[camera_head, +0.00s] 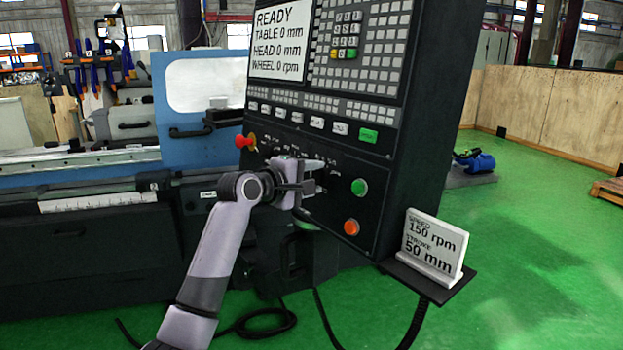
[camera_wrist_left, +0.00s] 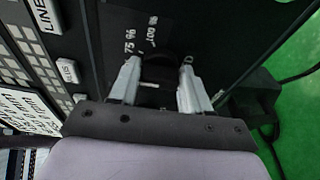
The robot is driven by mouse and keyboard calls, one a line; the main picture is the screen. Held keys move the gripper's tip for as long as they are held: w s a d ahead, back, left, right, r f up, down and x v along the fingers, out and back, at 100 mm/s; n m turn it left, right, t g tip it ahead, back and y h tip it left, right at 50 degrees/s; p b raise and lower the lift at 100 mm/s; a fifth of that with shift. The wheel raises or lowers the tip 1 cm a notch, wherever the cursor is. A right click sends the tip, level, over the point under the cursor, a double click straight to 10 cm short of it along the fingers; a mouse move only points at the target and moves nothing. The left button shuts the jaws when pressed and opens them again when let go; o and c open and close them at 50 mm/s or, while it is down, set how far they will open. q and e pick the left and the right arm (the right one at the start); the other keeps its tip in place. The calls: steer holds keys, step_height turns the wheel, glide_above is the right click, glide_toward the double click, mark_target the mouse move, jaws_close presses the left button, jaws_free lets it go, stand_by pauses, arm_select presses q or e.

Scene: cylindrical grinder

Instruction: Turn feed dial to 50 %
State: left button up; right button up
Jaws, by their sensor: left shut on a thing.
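The feed dial (camera_wrist_left: 160,68) is a dark round knob on the black control panel (camera_head: 335,150). In the left wrist view it sits between the two fingers of my left gripper (camera_wrist_left: 160,82), with a short white mark on it. Printed labels reading 75 % and 100 % show beside it; other labels are hidden. My left gripper is shut on the dial. In the head view my left gripper (camera_head: 316,178) reaches the lower panel and covers the dial. My right gripper is not in view.
A red emergency knob (camera_head: 243,141) sticks out left of my left gripper. A green button (camera_head: 359,187) and an orange button (camera_head: 351,227) are to its right. A white sign (camera_head: 433,245) reads 150 rpm and 50 mm.

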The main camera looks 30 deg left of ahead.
arm_select(q)
steer(key=shift+n+g, duration=0.4)
steer(key=shift+n, duration=1)
steer(key=o, duration=1)
steer(key=shift+s, duration=0.1)
steer(key=shift+b+v, duration=0.5)
steer(key=shift+v, duration=3)
